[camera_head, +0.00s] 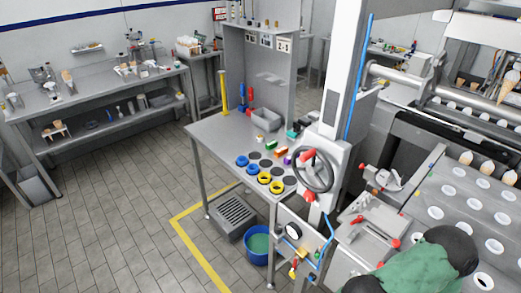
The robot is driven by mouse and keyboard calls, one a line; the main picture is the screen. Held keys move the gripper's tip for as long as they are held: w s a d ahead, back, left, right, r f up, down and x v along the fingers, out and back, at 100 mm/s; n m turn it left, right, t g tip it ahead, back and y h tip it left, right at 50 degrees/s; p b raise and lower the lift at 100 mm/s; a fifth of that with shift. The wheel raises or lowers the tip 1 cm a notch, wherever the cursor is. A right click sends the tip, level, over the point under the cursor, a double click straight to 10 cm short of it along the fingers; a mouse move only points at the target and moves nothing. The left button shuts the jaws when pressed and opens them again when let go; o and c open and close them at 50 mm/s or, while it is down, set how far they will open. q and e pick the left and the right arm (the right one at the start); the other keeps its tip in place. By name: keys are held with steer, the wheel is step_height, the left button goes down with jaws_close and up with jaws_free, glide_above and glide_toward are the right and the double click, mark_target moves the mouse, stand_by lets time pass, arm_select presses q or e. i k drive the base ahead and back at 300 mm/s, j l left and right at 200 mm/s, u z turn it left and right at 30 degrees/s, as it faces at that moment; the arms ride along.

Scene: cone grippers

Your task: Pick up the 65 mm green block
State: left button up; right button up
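A small green block (270,144) lies on the grey worktable (215,130) near the middle of the picture, among other small coloured blocks. Its size cannot be read from this view. A teal piece (293,133) sits farther right on the same table, partly hidden near the white column.
Blue rings (242,161) and yellow rings (277,187) lie at the table's front. A grey bin (266,119) stands behind the blocks. A white column (340,80) with a handwheel (313,170) stands at right. A blue bucket (258,246) is below. The floor at left is clear.

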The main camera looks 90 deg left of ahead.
mark_target(270, 145)
steer(key=k+j+u, duration=0.1)
steer(key=u, duration=1.9)
steer(key=j+u, duration=0.1)
steer(key=j, duration=0.3)
steer(key=i+j+u, duration=0.1)
steer(key=j, duration=0.3)
steer(key=i+j+u, duration=0.1)
steer(key=j, duration=0.3)
